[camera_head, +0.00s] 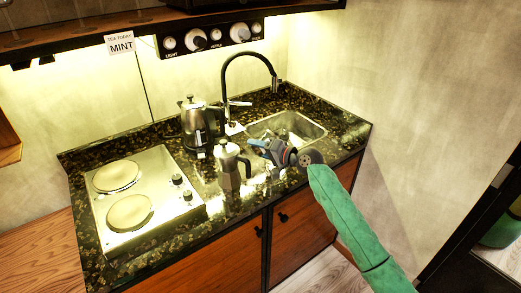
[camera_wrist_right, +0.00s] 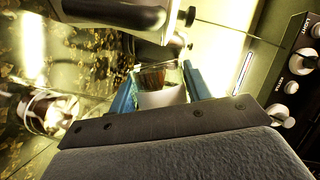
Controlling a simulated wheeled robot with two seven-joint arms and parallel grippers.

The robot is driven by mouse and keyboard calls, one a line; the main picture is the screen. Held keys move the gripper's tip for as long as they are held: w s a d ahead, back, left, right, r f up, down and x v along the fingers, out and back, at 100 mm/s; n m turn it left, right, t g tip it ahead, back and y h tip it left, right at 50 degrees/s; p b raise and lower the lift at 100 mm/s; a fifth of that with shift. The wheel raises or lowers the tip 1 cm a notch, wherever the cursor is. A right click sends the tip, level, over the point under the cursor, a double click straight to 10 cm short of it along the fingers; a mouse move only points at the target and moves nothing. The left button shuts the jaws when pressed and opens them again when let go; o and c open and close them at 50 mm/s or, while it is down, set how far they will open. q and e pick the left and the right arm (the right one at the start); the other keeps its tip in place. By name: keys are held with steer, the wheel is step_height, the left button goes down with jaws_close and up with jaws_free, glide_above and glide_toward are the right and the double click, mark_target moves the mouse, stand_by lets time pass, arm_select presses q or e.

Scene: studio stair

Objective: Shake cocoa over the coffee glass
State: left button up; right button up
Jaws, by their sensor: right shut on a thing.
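My right gripper (camera_head: 262,147) reaches over the counter from the right, near the sink's front left. Its teal fingers (camera_wrist_right: 160,88) are shut on a small container with a white part (camera_wrist_right: 164,98) and a dark brown part, which I take to be the cocoa shaker. In the head view the fingers largely hide it. A clear glass with pale and brown contents (camera_wrist_right: 47,112), likely the coffee glass, shows at the left of the right wrist view, apart from the fingers. In the head view it is hard to make out beside the gripper. My left gripper is not in view.
A moka pot (camera_head: 230,168) stands close left of the gripper, with a steel kettle (camera_head: 195,125) behind it. The sink (camera_head: 312,128) and black tap (camera_head: 250,58) lie behind the gripper. A two-plate hob (camera_head: 148,223) fills the left counter. A wall bounds the right.

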mark_target(268, 134)
steer(key=shift+r+n+h, duration=0.2)
steer(key=shift+n+h, duration=0.1)
steer(key=shift+n, duration=0.1)
steer(key=shift+w+d+r+n+p, duration=0.15)
steer(key=shift+d+r+n+p, duration=0.1)
steer(key=shift+n+p, duration=0.35)
steer(key=shift+w+r+n+h, duration=0.1)
steer(key=shift+r+n+h, duration=0.1)
steer(key=shift+n+h, duration=0.65)
steer(key=shift+w+d+r+n+h+p, duration=0.2)
steer(key=shift+d+r+n+h+p, duration=0.1)
steer(key=shift+n+p, duration=0.25)
steer(key=shift+w+d+r+n+t+h, duration=0.15)
steer(key=shift+d+n+t+h, duration=0.2)
steer(key=shift+n, duration=0.15)
steer(key=shift+w+d+r+n+h+p, duration=0.3)
steer(key=shift+r+n+p, duration=0.1)
steer(key=shift+n+p, duration=0.3)
steer(key=shift+w+d+r+n+t+h+p, duration=0.3)
steer(key=shift+d+r+n+t+h+p, duration=0.15)
steer(key=shift+n, duration=0.35)
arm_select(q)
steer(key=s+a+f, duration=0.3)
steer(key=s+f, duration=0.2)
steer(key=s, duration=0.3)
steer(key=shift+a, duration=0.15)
arm_select(e)
steer(key=shift+w+d+n+h, duration=0.1)
steer(key=shift+d+n+h, duration=0.05)
steer(key=shift+n+h, duration=0.2)
